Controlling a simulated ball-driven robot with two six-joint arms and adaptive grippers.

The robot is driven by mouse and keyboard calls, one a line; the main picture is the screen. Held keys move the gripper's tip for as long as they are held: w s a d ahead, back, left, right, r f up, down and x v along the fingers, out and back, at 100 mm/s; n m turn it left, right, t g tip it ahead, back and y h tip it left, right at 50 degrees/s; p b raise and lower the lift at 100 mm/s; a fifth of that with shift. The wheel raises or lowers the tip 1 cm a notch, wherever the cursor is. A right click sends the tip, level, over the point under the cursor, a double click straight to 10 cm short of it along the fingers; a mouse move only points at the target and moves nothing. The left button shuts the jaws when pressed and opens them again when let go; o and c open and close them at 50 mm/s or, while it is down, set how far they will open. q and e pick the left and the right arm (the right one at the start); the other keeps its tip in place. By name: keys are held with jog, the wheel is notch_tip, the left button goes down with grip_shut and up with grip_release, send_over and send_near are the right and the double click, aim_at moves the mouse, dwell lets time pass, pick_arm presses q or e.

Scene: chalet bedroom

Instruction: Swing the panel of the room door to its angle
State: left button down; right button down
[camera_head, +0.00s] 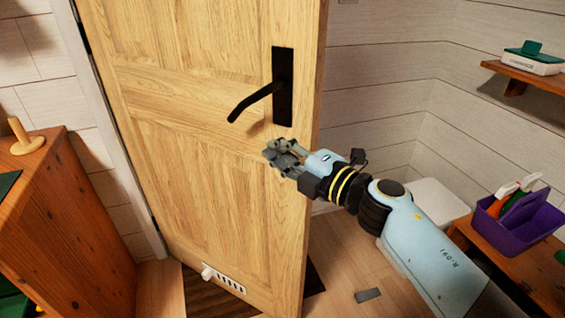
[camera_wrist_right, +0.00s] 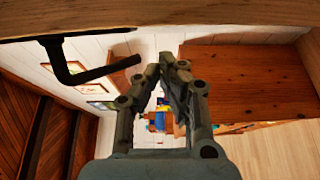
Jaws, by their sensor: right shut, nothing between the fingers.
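The room door's light wood panel (camera_head: 190,150) stands ajar in the head view. Its black lever handle (camera_head: 262,97) sits on a black plate near the panel's right edge. My right gripper (camera_head: 270,153) is in front of the panel, just below the handle, and looks shut and empty. I cannot tell whether it touches the wood. In the right wrist view the fingertips (camera_wrist_right: 168,60) are close together, with the handle (camera_wrist_right: 90,72) apart to their left and the panel (camera_wrist_right: 190,14) along the top. My left gripper is not in view.
A wooden cabinet (camera_head: 70,235) stands at the left with a wooden peg (camera_head: 22,135) on it. At the right are a purple caddy (camera_head: 520,220) on a low bench and a wall shelf (camera_head: 530,78). A small grey piece (camera_head: 368,295) lies on the floor.

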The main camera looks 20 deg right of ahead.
jog(key=shift+w+d, duration=0.45)
jog(key=shift+d, duration=0.05)
